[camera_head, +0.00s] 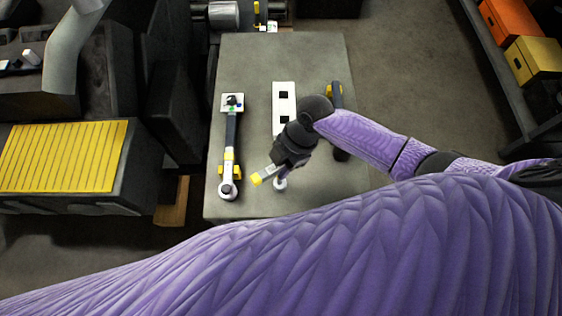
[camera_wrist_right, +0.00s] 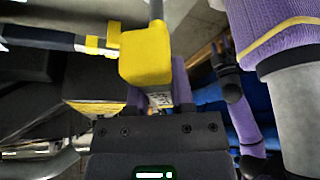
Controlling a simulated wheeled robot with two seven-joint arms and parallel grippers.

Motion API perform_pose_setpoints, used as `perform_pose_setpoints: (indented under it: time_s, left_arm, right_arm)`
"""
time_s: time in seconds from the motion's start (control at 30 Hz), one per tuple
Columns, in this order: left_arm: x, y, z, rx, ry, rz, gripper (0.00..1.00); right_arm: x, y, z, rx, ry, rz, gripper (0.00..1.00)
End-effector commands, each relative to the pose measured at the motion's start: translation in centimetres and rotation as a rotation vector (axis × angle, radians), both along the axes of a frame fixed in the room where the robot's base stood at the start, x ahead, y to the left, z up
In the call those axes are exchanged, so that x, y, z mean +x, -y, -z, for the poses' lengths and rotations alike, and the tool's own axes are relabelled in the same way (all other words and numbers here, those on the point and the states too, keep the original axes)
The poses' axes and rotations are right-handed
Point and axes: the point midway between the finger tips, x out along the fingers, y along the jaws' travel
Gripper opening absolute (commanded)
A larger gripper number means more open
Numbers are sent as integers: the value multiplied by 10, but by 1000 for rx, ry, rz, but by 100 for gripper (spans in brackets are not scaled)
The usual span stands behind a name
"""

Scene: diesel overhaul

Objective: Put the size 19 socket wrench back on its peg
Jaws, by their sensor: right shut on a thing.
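My right gripper (camera_head: 275,174) is over the front part of the grey table, shut on a tool with a yellow block-shaped end (camera_head: 257,179). In the right wrist view, the purple fingers (camera_wrist_right: 158,97) grip below the yellow block (camera_wrist_right: 146,56), and a grey shaft rises from it. A printed label shows between the fingers, but I cannot read its size. A small white round part (camera_head: 281,184) shows just beside the gripper; I cannot tell whether it belongs to the tool. No peg can be made out clearly.
On the table (camera_head: 240,62), a long dark wrench (camera_head: 231,140) lies at left with yellow supports. A white plate (camera_head: 283,88) with two square holes lies behind the gripper. Another yellow-and-black tool (camera_head: 334,92) is partly hidden by my arm. Shelf boxes (camera_head: 512,20) stand far right.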

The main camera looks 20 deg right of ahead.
Motion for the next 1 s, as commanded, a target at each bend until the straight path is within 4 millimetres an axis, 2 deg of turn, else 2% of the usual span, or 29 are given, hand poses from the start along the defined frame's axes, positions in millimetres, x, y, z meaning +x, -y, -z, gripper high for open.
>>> perform_pose_setpoints:
  time_s: [0.2,0.23,0.4,0.43,0.6,0.73,1.0]
  left_arm:
    - [-1,0,9,0,-2,0,59]
    - [-1,0,8,0,-2,0,59]
    - [-1,0,7,0,-2,-1,59]
    - [-1,0,7,0,-2,-1,59]
    - [-1,0,7,0,-2,-1,59]
    - [-1,0,7,0,-2,-1,59]
    - [-1,0,4,0,-2,-1,59]
  right_arm:
    - [0,0,10,0,0,0,0]
    - [0,0,10,0,0,0,31]
    - [0,0,8,0,0,0,67]
    - [0,0,8,0,0,0,70]
    - [0,0,9,0,-1,0,72]
    - [0,0,9,0,-1,0,100]
    - [0,0,5,0,-1,0,100]
